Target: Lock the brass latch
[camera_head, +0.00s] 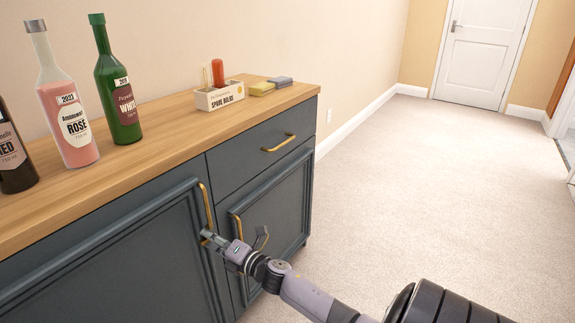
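The dark blue-grey cabinet (110,262) has brass fittings. A long upright brass handle (206,207) is on the left door, near its right edge. A second upright brass piece (238,226) is on the right door, near its left edge. I cannot make out a separate brass latch; my gripper may hide it. My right gripper (235,238) is open in front of the doors. One finger is near the lower end of the left handle and the other is right of the second brass piece. I cannot tell whether it touches either. My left gripper is not in view.
The wooden countertop (160,125) bears a rosé bottle (67,110), a green bottle (117,90) and a dark bottle (12,155). A labelled box (219,96) and sponges (262,89) stand farther back. A drawer handle (278,142) sticks out above the right door. The carpet (430,190) to the right is clear.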

